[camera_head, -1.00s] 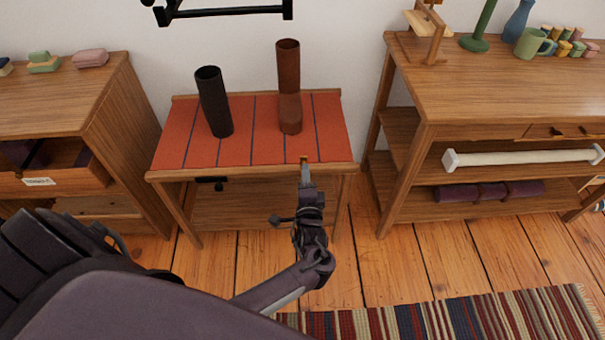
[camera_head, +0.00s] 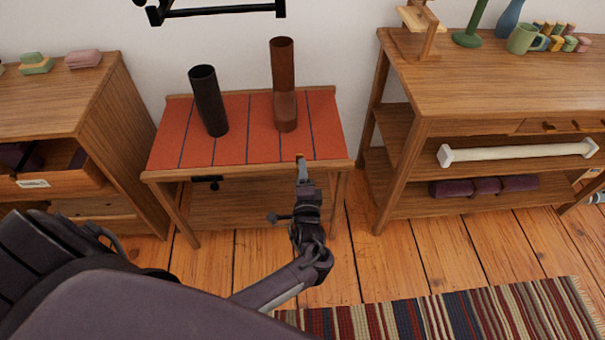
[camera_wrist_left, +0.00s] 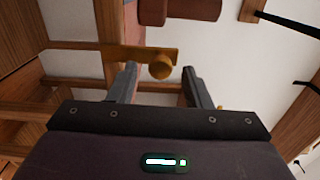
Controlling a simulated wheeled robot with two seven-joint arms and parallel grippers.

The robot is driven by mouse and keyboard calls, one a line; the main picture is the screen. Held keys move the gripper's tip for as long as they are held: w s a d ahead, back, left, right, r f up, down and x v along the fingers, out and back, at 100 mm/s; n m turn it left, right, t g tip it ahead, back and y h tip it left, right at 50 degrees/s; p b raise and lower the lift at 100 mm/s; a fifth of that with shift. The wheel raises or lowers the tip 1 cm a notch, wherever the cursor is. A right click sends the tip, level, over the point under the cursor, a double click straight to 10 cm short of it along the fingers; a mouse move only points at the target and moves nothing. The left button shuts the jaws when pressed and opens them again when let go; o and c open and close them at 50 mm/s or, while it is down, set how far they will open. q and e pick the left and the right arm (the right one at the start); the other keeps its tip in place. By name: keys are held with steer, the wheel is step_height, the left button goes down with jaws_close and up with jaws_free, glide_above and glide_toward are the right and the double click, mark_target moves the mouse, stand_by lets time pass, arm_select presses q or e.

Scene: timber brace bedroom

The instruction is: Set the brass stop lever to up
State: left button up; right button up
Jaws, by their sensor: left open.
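The brass stop lever (camera_wrist_left: 158,54) shows in the left wrist view as a flat brass bar with a round knob, just beyond my fingertips. In the head view only a small brass bit (camera_head: 300,157) shows at the front edge of the red-topped table (camera_head: 232,153). My left gripper (camera_wrist_left: 160,72) is open, its two fingers apart on either side of the knob. I cannot tell whether they touch it. In the head view my left gripper (camera_head: 302,172) hides most of the lever, so its setting is unclear. My right gripper is not in view.
A black boot-like tube (camera_head: 209,100) and a brown one (camera_head: 284,85) stand on the table. A small black lever (camera_head: 208,180) hangs under its front edge. Wooden cabinets stand left (camera_head: 105,105) and right (camera_head: 465,85). A striped rug (camera_head: 450,312) lies in front.

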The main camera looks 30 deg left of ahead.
arm_select(q)
steer(key=v, duration=0.7)
steer(key=shift+s+d+p, duration=0.25)
steer(key=shift+s+p, duration=0.05)
steer(key=shift+p, duration=0.15)
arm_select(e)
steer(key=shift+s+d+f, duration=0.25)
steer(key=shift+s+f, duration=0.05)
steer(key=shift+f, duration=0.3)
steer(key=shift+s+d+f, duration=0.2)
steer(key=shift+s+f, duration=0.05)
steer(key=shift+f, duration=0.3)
